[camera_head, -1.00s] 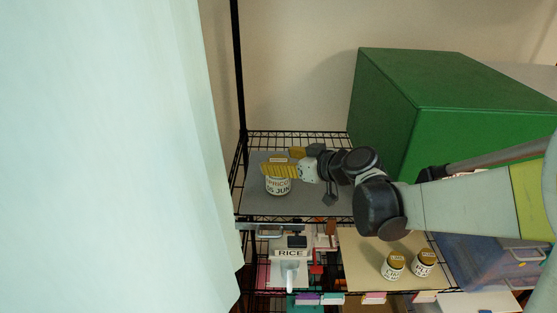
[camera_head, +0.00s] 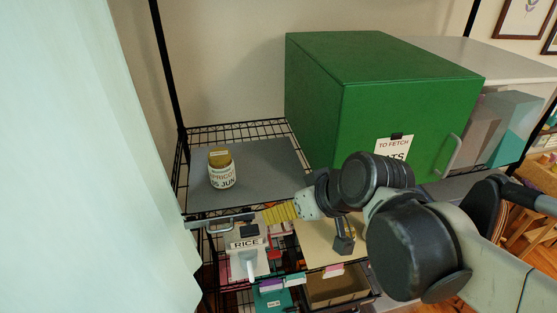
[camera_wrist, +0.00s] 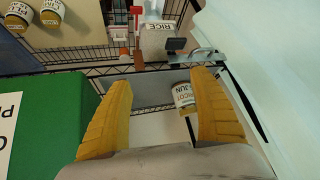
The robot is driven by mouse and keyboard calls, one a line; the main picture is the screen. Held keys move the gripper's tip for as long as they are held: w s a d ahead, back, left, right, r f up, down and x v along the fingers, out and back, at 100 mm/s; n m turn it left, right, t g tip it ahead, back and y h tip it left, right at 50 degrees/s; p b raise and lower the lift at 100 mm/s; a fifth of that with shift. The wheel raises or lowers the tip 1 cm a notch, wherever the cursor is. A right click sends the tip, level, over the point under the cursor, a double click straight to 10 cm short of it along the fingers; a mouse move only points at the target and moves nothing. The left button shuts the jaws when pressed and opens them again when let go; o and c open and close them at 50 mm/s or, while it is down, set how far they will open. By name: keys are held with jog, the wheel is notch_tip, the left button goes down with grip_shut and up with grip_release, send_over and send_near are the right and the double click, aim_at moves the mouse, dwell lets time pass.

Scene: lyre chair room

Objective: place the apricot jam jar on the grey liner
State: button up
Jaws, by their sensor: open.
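The apricot jam jar (camera_head: 222,170), with a gold lid and a white label, stands upright on the grey liner (camera_head: 265,165) of the upper wire shelf. My gripper (camera_head: 272,213) is open, its ribbed yellow fingers in front of the shelf's front edge, to the right of and apart from the jar. In the wrist view my gripper (camera_wrist: 160,112) has its two fingers spread wide. The jar (camera_wrist: 183,96) shows beyond them, near the right finger, and nothing is held. The wrist view also shows part of the grey liner (camera_wrist: 150,88).
A large green box (camera_head: 390,90) stands right of the liner. A white RICE container (camera_head: 247,255) sits on a lower level, near a tan board (camera_head: 318,243). Two jars (camera_wrist: 35,14) show at the wrist view's upper left. A pale curtain (camera_head: 70,150) hangs at the left.

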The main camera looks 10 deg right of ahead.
jog(key=s+d+f+m+h, duration=0.1)
jog(key=s+d+m+h, duration=0.2)
jog(key=s+d, duration=0.2)
jog(key=shift+s+d+f, duration=0.25)
jog(key=shift+f, duration=0.15)
